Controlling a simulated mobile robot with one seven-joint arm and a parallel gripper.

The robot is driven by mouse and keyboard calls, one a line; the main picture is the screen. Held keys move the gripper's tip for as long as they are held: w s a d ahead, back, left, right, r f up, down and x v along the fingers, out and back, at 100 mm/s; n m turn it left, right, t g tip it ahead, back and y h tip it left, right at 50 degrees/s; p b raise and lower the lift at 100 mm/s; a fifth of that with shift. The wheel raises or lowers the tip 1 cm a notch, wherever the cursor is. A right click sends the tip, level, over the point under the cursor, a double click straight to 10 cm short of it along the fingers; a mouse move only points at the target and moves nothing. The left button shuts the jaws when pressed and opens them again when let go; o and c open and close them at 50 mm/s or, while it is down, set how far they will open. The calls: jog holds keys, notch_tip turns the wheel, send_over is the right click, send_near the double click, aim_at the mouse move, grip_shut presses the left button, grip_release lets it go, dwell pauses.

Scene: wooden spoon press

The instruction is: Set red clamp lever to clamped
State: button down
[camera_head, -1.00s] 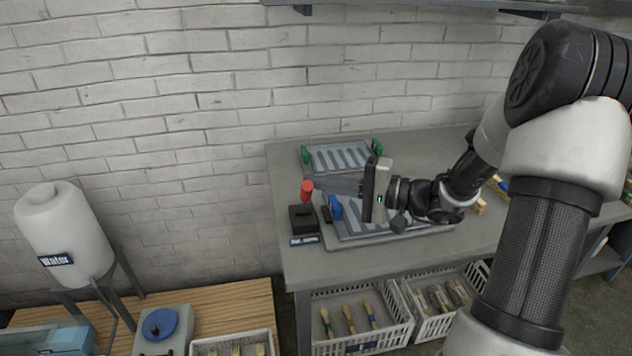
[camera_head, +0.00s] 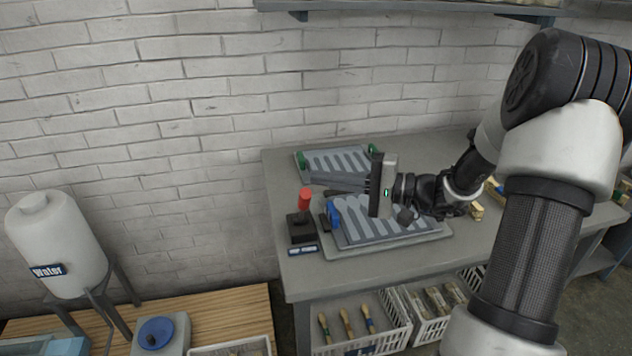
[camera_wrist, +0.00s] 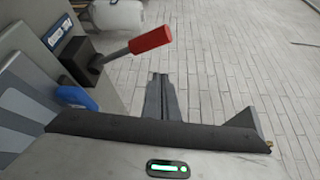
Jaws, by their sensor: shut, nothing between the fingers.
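The red clamp lever (camera_head: 305,199) stands on a black base (camera_head: 301,229) with a blue label at the table's left front. In the head view it rises from the base, tilted slightly right. In the wrist view the red lever (camera_wrist: 150,39) slants up and right from its black base (camera_wrist: 82,62). My gripper (camera_head: 314,179) points left, its shut, empty fingers just behind and above the lever's red grip in the head view. In the wrist view my gripper (camera_wrist: 160,76) is below the grip with a gap in the picture. I cannot tell whether they touch.
A grey slotted mould (camera_head: 385,231) with a blue handle (camera_head: 334,214) lies right of the lever base. A second slotted plate (camera_head: 338,160) with green ends lies behind. Crates (camera_head: 368,342) sit under the table. A white water tank (camera_head: 60,235) stands left.

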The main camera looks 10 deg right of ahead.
jog(key=s+d+f, duration=0.1)
jog(key=s+d, duration=0.2)
jog(key=d, duration=0.4)
jog(key=shift+s+f+p, duration=0.35)
jog(key=shift+s+f, duration=0.05)
jog(key=s+a+r+n+g+h, duration=0.2)
jog(key=s+a+n+g+h, duration=0.3)
jog(key=s+a+g+h, duration=0.5)
jog(key=s+d+r+n+t+h, duration=0.15)
jog(key=s+r+t+h, duration=0.45)
jog(key=s, duration=0.6)
notch_tip(320, 180, up, 23)
jog(key=y+p, duration=0.1)
jog(key=p, duration=2.2)
jog(key=shift+w+r+n+t, duration=0.2)
jog(key=shift+n+t, duration=0.1)
jog(key=shift+n, duration=0.15)
